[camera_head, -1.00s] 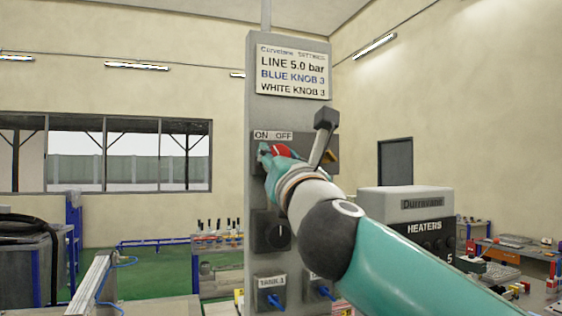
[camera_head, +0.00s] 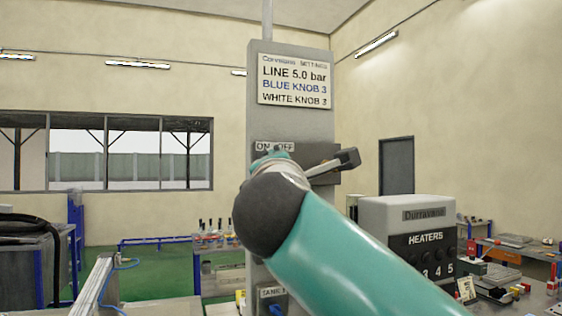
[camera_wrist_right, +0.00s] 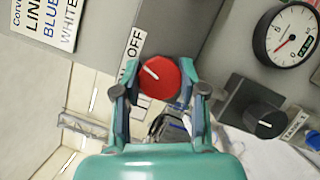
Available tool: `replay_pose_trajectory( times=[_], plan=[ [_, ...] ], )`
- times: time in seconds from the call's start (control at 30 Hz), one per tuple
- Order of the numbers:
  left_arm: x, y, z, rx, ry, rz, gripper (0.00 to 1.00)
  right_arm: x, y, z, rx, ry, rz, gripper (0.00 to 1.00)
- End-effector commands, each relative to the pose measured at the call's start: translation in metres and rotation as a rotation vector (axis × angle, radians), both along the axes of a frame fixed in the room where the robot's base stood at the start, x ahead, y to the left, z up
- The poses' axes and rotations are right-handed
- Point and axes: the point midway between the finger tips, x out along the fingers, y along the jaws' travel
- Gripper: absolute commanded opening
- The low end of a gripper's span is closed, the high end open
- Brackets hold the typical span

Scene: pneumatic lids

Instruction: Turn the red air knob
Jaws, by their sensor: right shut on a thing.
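The red air knob (camera_wrist_right: 158,77) is a round red disc with a white pointer line, seen in the right wrist view. Its pointer slants to the picture's upper left, toward the ON/OFF label (camera_wrist_right: 133,50) near the word OFF. My right gripper (camera_wrist_right: 158,88) is shut on the knob, one finger on each side. In the head view my right gripper (camera_head: 270,158) is at the panel just under the ON/OFF label (camera_head: 275,146). My right arm hides the red knob there. My left gripper is not in view.
The grey panel (camera_head: 290,125) carries a settings sign (camera_head: 294,80). A gauge (camera_wrist_right: 288,44) and a black knob (camera_wrist_right: 258,112) are close to the gripper. A heaters box (camera_head: 415,215) stands right of the panel. The floor at left looks open.

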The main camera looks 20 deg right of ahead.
Motion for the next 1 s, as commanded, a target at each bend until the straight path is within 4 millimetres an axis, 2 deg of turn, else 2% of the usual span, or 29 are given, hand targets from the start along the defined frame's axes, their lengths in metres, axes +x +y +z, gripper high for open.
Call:
replay_pose_trajectory(
  times=[0.2,0.5,1.0],
  plan=[
    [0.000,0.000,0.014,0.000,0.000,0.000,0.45,0.001,-0.001,0.001,0.191,0.012,-0.004,0.07],
    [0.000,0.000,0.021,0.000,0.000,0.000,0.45,0.001,-0.001,-0.002,0.371,0.019,-0.005,0.07],
    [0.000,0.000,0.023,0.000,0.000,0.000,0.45,0.001,-0.001,-0.004,0.440,0.024,-0.005,0.07]
  ],
)
